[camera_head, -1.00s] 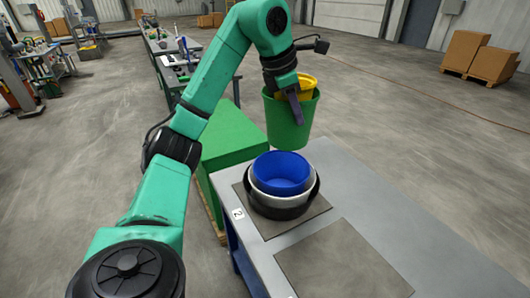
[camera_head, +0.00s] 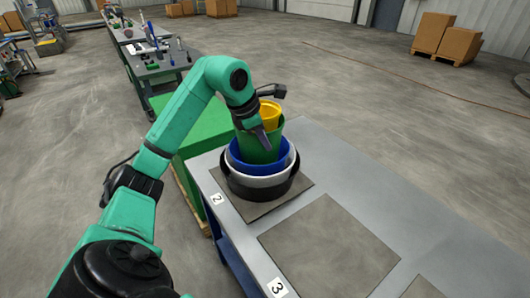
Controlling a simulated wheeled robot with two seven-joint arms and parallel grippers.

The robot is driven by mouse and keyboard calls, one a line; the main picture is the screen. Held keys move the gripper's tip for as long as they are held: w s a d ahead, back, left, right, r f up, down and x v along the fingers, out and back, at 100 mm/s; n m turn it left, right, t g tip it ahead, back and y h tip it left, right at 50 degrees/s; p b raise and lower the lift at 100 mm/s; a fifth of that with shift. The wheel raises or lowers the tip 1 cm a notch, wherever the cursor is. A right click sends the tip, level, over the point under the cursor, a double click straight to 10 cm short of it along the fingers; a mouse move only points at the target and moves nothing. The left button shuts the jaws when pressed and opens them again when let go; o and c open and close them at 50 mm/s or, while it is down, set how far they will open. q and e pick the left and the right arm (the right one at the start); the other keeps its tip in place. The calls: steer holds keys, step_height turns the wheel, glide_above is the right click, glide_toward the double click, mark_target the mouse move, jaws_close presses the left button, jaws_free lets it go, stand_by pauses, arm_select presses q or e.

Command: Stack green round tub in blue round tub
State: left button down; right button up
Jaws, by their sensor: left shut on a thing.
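My left gripper (camera_head: 262,137) is shut on the green round tub (camera_head: 272,150) at its near wall. The green tub stands upright with its lower part inside the blue round tub (camera_head: 236,158); whether its base touches the bottom is hidden. A yellow tub (camera_head: 270,108) sits in the green tub and rises above its rim. The blue tub sits in a white tub (camera_head: 262,181), which sits in a black tub (camera_head: 258,193). My right gripper is not in view.
The stack stands on a dark mat (camera_head: 250,212) marked 2 on the grey table (camera_head: 375,180). An empty mat (camera_head: 328,243) marked 3 lies nearer. A green box (camera_head: 200,140) stands left of the table. The table's right side is clear.

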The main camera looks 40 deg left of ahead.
mark_target(265, 153)
arm_select(q)
step_height(265, 153, down, 3)
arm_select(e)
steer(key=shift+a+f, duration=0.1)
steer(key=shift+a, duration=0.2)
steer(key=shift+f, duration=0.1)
arm_select(q)
steer(key=shift+f+b, duration=0.6)
steer(key=shift+f, duration=0.05)
steer(key=c, duration=1.3)
jaws_free()
steer(key=shift+o, duration=0.3)
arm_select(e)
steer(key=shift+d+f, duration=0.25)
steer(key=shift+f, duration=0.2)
arm_select(q)
steer(key=shift+r, duration=0.1)
